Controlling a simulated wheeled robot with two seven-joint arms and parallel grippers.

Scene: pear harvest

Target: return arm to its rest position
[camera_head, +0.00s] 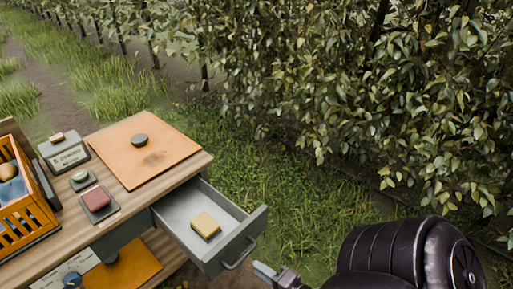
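My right arm (398,256) comes in at the bottom right, with its black rounded link in front of the grass. My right gripper (268,273) shows only in part at the bottom edge, just below and right of the open drawer. A light grey finger tip points left towards the drawer handle (239,258); whether it touches is hard to tell. The rest of the gripper is cut off, so its opening cannot be judged. My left gripper is out of view.
The grey drawer (257,222) stands open from the wooden table (196,164), a yellow block (206,225) inside. On the table are an orange board (122,150), a red block (96,199), a scale (65,156) and an orange crate (28,222). Dense foliage (400,110) fills the right.

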